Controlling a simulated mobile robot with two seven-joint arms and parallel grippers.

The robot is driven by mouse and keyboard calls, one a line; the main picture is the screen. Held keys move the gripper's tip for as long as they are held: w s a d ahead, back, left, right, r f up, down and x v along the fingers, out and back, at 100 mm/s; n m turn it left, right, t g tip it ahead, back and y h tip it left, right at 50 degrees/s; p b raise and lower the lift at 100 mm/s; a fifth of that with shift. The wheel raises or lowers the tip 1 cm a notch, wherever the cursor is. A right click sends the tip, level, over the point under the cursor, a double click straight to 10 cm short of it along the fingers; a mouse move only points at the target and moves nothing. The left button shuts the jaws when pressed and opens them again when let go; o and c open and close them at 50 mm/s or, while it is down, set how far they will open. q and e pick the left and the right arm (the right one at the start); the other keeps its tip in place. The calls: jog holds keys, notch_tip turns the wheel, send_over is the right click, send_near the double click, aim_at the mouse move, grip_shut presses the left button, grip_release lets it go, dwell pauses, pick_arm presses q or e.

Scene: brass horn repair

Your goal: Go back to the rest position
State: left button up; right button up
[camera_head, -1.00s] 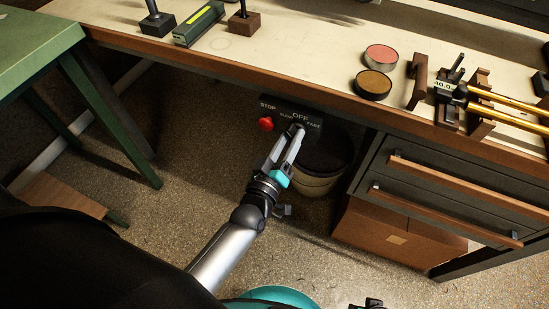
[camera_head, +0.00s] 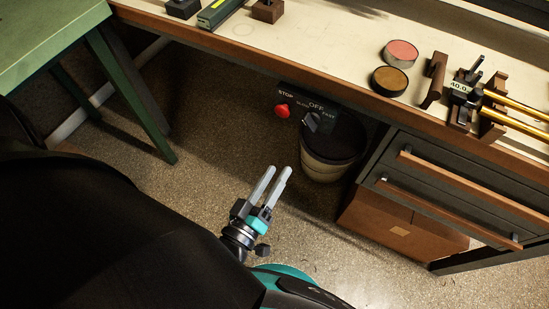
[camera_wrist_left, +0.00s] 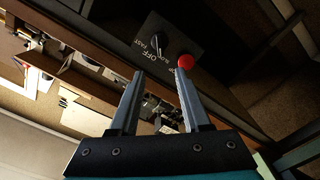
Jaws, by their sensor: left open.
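My left gripper (camera_head: 275,180) is open and empty, its two grey fingers pointing up and to the right over the floor, in front of the bench. In the left wrist view its fingers (camera_wrist_left: 160,95) stand apart with nothing between them. The control panel (camera_head: 308,110) under the bench edge carries a red stop button (camera_head: 283,110) and a dark rotary knob (camera_head: 312,122) near the OFF mark. My right gripper is not in view.
A wooden-edged bench (camera_head: 300,60) spans the top. A bin (camera_head: 328,150) stands under it, beside drawers (camera_head: 450,190) and a brown box (camera_head: 395,225). A green table (camera_head: 50,40) is at the left. Open floor (camera_head: 190,135) lies between.

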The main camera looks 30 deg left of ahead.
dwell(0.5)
pick_arm(q)
jog(key=s+a+f+m+g+h+p, duration=0.1)
jog(key=s+f+m+g, duration=0.25)
jog(key=f, duration=0.65)
jog(key=s+a+f+m+g, duration=0.1)
jog(key=s+f+m+g, duration=0.3)
jog(key=f, duration=0.6)
jog(key=s+a+f+m+g+y+p, duration=0.1)
jog(key=s+a+f+m+g+y, duration=0.1)
jog(key=s+a+f+g, duration=0.5)
jog(key=s+f+g, duration=0.1)
jog(key=s+f, duration=0.3)
jog(key=shift+a+f, duration=0.15)
jog(key=shift+a, duration=0.25)
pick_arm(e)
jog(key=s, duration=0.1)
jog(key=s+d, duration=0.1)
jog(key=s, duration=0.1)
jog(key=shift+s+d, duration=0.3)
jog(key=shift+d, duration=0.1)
